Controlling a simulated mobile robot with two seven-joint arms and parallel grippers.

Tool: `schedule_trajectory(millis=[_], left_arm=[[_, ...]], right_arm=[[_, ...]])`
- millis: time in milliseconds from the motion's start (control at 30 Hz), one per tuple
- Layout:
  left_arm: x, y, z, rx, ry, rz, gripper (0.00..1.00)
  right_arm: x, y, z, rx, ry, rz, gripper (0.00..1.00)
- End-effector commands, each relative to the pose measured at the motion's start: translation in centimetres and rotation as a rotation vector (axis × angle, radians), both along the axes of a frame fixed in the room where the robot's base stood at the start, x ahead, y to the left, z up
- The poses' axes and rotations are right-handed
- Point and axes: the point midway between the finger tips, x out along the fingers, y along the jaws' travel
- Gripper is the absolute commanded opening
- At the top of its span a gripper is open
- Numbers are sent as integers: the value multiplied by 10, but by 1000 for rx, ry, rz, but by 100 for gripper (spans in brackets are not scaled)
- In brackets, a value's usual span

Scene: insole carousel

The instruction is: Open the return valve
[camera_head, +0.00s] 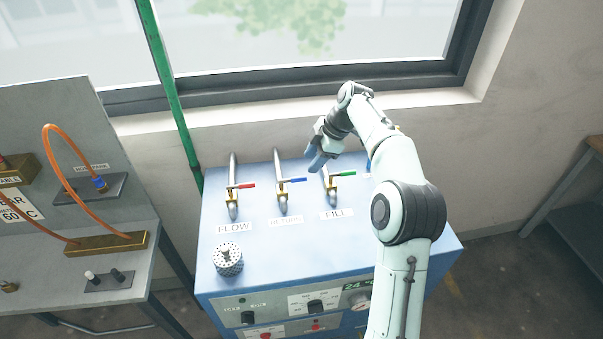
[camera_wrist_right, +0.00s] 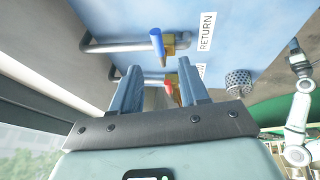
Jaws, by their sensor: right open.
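The return valve (camera_head: 281,185) is the middle of three on the blue cabinet, above a "RETURN" label. Its blue lever (camera_head: 292,180) points right, across its pipe. In the right wrist view, the blue lever (camera_wrist_right: 157,41) lies just beyond the fingertips, beside the "RETURN" label. My right gripper (camera_head: 317,161) is open and empty above the cabinet, between the return and fill valves in the head view. It also shows in the wrist view (camera_wrist_right: 158,68), its fingers apart and the red flow lever (camera_wrist_right: 168,88) seen between them.
The flow valve (camera_head: 232,199) with its red lever is on the left, the fill valve (camera_head: 331,186) with its green lever on the right. A perforated metal cup (camera_head: 228,259) stands in front. A grey bench (camera_head: 75,225) with orange hoses is at left. Wall and window stand behind.

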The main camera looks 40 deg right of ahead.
Motion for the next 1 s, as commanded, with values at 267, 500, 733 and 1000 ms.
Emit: schedule_trajectory(millis=[267, 500, 733, 1000], left_arm=[[0, 0, 0, 0, 0, -1, 43], [2, 0, 1, 0, -2, 0, 43], [2, 0, 1, 0, -2, 0, 43], [2, 0, 1, 0, -2, 0, 43]], right_arm=[[19, 15, -50, 2, 2, 2, 44], [27, 19, -69, 1, -1, 1, 44], [28, 20, -71, 0, -2, 0, 44], [28, 20, -71, 0, -1, 0, 0]])
